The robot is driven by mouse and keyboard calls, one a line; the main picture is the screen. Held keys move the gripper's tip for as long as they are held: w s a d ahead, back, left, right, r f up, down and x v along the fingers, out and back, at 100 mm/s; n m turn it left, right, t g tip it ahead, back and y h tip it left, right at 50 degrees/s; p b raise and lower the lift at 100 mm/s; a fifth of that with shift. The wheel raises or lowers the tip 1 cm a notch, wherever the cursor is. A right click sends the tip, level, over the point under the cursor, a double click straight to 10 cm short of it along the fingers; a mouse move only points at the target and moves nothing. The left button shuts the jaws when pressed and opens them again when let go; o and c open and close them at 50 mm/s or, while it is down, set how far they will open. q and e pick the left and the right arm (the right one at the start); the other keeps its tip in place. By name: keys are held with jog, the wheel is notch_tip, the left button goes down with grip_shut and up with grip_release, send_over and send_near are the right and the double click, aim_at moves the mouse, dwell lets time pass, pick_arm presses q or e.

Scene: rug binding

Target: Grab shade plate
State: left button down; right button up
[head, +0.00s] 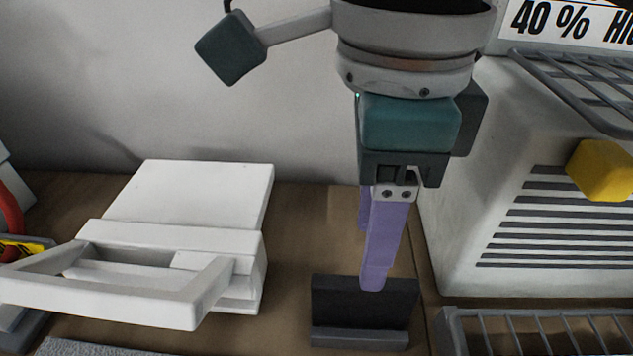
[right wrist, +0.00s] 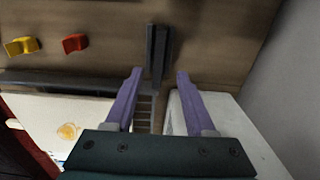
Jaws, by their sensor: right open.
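A dark upright plate with a lower front lip, which I take for the shade plate (head: 362,300), stands on the brown surface at the lower middle of the head view. In the right wrist view the plate (right wrist: 158,50) shows narrow, beyond and between the fingertips. My right gripper (head: 369,258) points down with its purple fingers apart and empty. In the head view its near fingertip overlaps the plate's top edge; contact cannot be told. In the right wrist view the gripper (right wrist: 159,74) spans wider than the plate. My left gripper is not in view.
A white device with a handle frame (head: 190,195) lies left of the plate. A pale vented box (head: 470,200) with a yellow block (head: 602,170) stands right. A grey barred rack (head: 540,330) is at lower right. Bare brown surface lies between the white device and the plate.

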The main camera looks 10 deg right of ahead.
aim_at(361, 307)
notch_tip(361, 307, down, 7)
jog(key=shift+s+d+f+p, duration=0.1)
jog(key=shift+s+f+p, duration=0.05)
jog(key=shift+p, duration=0.2)
grip_shut()
dwell(0.4)
